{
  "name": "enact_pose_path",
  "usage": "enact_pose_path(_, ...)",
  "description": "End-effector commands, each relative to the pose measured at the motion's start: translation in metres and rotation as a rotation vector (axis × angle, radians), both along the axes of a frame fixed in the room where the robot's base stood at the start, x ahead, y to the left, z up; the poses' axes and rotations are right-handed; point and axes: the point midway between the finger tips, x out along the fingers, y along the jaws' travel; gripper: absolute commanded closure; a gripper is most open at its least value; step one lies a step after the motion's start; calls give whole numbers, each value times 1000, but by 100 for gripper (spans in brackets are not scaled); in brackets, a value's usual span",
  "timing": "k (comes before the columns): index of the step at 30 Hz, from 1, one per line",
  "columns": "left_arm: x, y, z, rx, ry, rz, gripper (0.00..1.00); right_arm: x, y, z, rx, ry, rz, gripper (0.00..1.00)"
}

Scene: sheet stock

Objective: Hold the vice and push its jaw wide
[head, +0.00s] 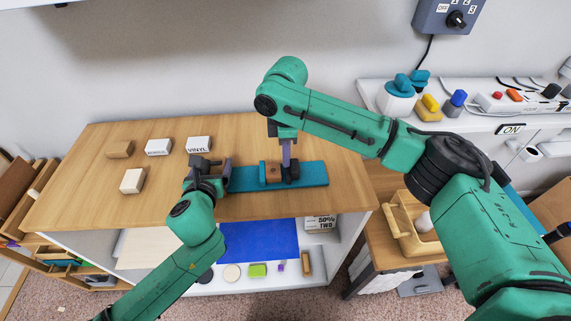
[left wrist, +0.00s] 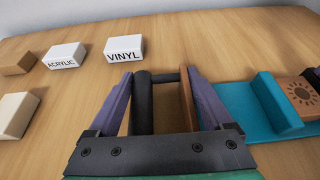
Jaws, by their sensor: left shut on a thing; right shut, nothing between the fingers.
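The vice has a long teal base (head: 315,173) lying on the wooden table top, with an upright teal block on it. A brown jaw with a dark sun mark (head: 272,170) stands right of that block; it also shows in the left wrist view (left wrist: 302,96). My left gripper (head: 208,172) is shut on the vice's left end; in the left wrist view a dark upright cylinder (left wrist: 142,104) and a brown plate (left wrist: 188,98) sit between its purple fingers. My right gripper (head: 290,168) is shut and empty, pointing down just right of the brown jaw. Whether it touches the jaw is unclear.
Blocks labelled ACRYLIC (head: 158,147) and VINYL (head: 199,144) stand at the back left, with a brown block (head: 119,149) and a pale block (head: 132,181) near them. A shelf below holds a blue sheet (head: 250,240). The table's right end is clear.

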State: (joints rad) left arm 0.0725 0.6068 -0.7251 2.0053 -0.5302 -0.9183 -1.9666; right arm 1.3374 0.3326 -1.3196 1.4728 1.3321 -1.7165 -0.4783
Motion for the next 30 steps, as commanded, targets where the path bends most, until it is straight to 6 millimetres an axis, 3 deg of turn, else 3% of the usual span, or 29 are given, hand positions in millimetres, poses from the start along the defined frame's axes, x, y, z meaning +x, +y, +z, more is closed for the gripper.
enact_pose_path(1, -2, 2, -7, 1, 17, 5, 100, 0, -4, -1, -6, 1, -5, 100)
enact_pose_path(30, -1, 2, -7, 1, 16, 7, 100, 0, -34, -2, -8, 3, -5, 100)
